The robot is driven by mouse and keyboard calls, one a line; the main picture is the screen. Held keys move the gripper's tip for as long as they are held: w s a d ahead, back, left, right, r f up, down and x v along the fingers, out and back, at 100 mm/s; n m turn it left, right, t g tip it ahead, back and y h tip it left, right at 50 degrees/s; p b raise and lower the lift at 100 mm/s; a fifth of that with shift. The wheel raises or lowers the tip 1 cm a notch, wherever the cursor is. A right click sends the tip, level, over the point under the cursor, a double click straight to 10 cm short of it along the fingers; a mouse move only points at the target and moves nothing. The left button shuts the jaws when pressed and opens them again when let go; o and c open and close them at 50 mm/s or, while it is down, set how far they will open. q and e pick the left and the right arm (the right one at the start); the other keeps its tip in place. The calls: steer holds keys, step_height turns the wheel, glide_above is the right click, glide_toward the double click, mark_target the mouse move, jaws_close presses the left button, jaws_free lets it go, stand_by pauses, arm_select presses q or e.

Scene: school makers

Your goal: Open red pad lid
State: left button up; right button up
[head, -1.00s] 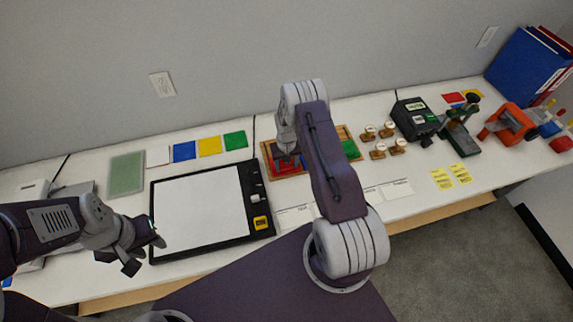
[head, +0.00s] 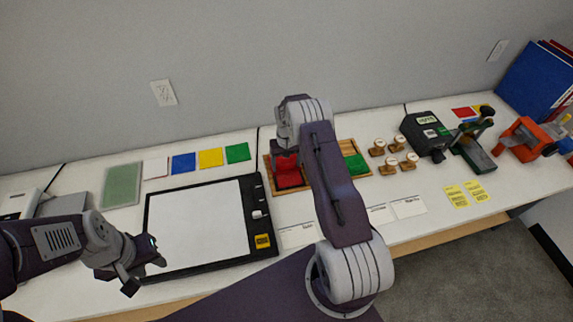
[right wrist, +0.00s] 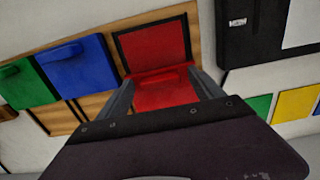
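The red pad (right wrist: 153,47) shows in the right wrist view as a dark red surface with a black border, uncovered. Its bright red lid (right wrist: 165,92) is tilted up from it. In the head view the red pad (head: 289,181) lies in the wooden tray (head: 363,152), with the raised lid (head: 285,163) on its wall side. My right gripper (right wrist: 164,76) is spread open with a finger at each side of the lid; I cannot tell whether they touch it. My left gripper (head: 147,273) is open and empty over the drawing board's lower left corner.
Blue (right wrist: 75,68) and green (right wrist: 24,85) pads with closed lids share the tray. The black-framed board (head: 200,225) lies left of it. Wooden stamps (head: 388,167) and a black stamper (head: 424,133) stand to the right. White cards (head: 407,207) lie in front.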

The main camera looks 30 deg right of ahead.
mark_target(286, 166)
steer(key=shift+s+r, duration=0.1)
steer(key=shift+r, duration=0.05)
step_height(286, 166, up, 9)
steer(key=b, duration=0.1)
stand_by(0.3)
